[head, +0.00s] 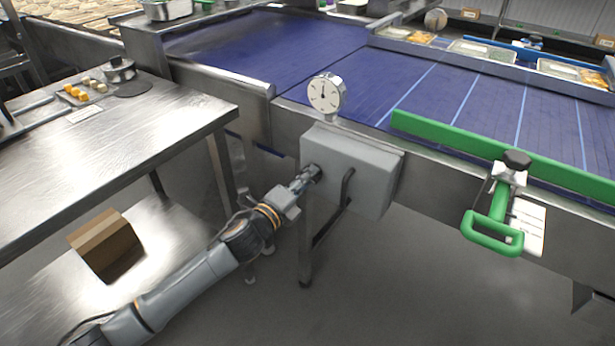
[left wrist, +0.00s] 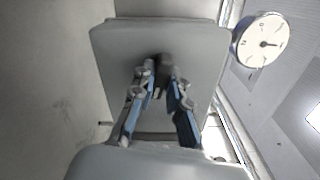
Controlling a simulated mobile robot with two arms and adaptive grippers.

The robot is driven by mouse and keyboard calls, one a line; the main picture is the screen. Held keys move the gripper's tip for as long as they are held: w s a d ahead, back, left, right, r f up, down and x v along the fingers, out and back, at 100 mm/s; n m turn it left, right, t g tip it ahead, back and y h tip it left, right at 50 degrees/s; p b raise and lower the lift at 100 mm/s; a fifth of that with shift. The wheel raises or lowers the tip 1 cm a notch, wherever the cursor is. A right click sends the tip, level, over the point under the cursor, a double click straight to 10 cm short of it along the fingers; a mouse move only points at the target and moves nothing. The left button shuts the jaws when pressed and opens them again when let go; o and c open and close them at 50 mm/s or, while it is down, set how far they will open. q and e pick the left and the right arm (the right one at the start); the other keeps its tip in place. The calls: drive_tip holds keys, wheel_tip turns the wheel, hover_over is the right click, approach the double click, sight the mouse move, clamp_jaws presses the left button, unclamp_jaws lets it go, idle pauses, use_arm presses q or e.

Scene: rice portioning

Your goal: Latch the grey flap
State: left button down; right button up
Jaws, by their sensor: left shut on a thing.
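The grey flap (head: 345,165) is the front of a grey box on the side of the conveyor, under a round dial gauge. It also shows in the left wrist view (left wrist: 112,45), filling the upper middle. My left gripper (head: 313,173) is at the left part of the flap's face, shut on a small dark knob (left wrist: 165,66) there. In the left wrist view the fingers of my left gripper (left wrist: 163,85) lie on either side of the knob. My right gripper is not in view.
The dial gauge (head: 326,93) stands just above the box. A green rail (head: 480,150) with a green handle (head: 492,233) is to the right on the blue conveyor (head: 290,40). A steel table (head: 150,135) stands left, with a cardboard box (head: 105,243) on its lower shelf.

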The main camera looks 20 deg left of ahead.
use_arm(q)
drive_tip(key=shift+m, duration=0.3)
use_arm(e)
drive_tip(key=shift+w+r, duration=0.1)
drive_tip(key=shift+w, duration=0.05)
use_arm(q)
drive_tip(key=m, duration=0.2)
drive_tip(key=shift+m+p, duration=0.3)
drive_tip(key=shift+p, duration=0.1)
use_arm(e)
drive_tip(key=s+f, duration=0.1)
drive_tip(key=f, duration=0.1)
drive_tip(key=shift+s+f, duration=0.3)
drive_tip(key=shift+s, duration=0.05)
